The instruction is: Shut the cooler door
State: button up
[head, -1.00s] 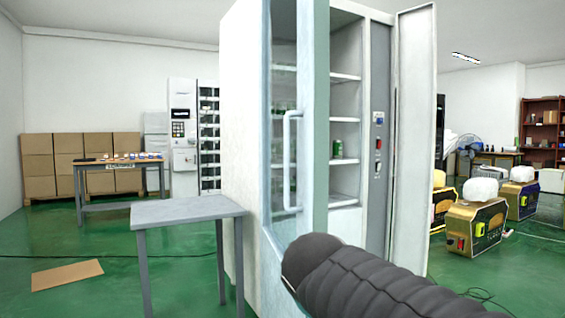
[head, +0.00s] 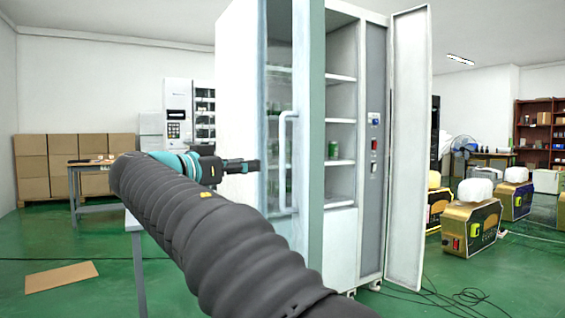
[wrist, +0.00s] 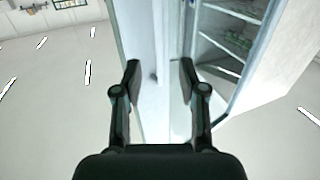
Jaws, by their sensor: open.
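The tall white cooler (head: 236,85) stands in the middle of the head view. Its glass door (head: 277,95) is ajar, with its pale edge (head: 310,150) toward me and a white vertical handle (head: 284,190) on it. Shelves show to the right of the door edge. My gripper (head: 255,165) is open and empty, pointing right, just left of the handle in the picture; I cannot tell whether they touch. In the wrist view the open fingers (wrist: 160,72) have pale cooler panels behind them, and the shelves (wrist: 222,45) show at upper right.
A white side panel (head: 408,140) stands swung out at the cooler's right. A green can (head: 333,150) sits on a shelf. A grey table stands at left, partly hidden by my arm. Cables (head: 450,300) lie on the green floor at right, near golden machines (head: 470,227).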

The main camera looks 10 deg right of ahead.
jog(key=p+x, duration=0.1)
jog(key=x, duration=1.1)
jog(key=shift+w+d+p, duration=0.2)
jog(key=shift+d+p, duration=0.15)
jog(key=shift+p, duration=0.05)
grip_shut()
